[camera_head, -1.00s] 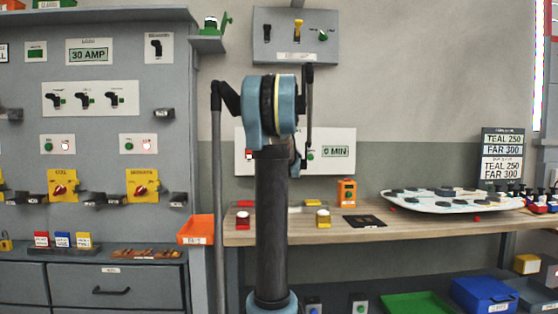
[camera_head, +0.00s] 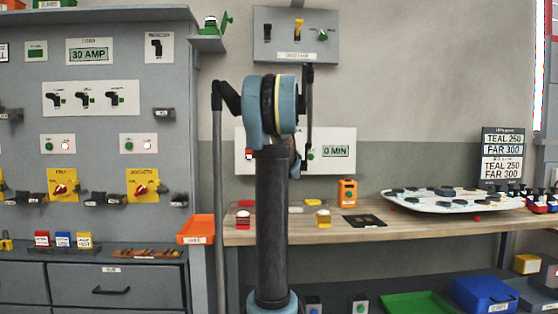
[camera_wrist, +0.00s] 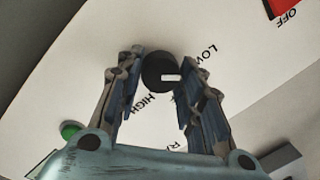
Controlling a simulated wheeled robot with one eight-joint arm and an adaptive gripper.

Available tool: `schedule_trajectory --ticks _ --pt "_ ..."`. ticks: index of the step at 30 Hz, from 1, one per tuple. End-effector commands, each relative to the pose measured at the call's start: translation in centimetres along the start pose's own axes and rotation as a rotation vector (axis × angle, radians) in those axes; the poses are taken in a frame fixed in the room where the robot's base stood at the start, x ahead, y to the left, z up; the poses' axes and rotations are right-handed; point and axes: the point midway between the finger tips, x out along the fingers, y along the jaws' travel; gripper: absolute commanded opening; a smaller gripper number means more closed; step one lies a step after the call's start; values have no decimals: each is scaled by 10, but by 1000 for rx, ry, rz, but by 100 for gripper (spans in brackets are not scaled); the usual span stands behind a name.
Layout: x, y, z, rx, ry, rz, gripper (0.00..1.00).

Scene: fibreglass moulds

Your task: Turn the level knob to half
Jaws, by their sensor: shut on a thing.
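In the wrist view the level knob (camera_wrist: 155,68) is a round black knob with a short white mark on its right side. The white panel around it reads LOW at its upper right and HIGH at its lower left. My gripper (camera_wrist: 161,62) is shut on the knob, with one finger on each side. In the head view my arm hides the knob and gripper. The white wall panel (camera_head: 343,170) shows behind the arm, with a display (camera_head: 336,151) that appears to read 0 MIN.
In the wrist view a green button (camera_wrist: 71,130) is at the left and a red part marked OFF (camera_wrist: 280,7) at the upper right. In the head view a wooden bench (camera_head: 430,225) holds an orange box (camera_head: 347,191) and a white tray-like mould (camera_head: 455,200). A grey switch box (camera_head: 296,50) hangs above.

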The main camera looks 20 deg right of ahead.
Motion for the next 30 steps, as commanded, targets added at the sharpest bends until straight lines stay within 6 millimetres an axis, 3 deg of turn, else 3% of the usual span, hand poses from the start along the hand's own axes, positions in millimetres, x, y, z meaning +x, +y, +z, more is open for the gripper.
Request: schedule_trajectory --ticks 18,30 --pt "0 4 0 557 45 -33 11" --pt "-1 6 1 779 63 -45 11"
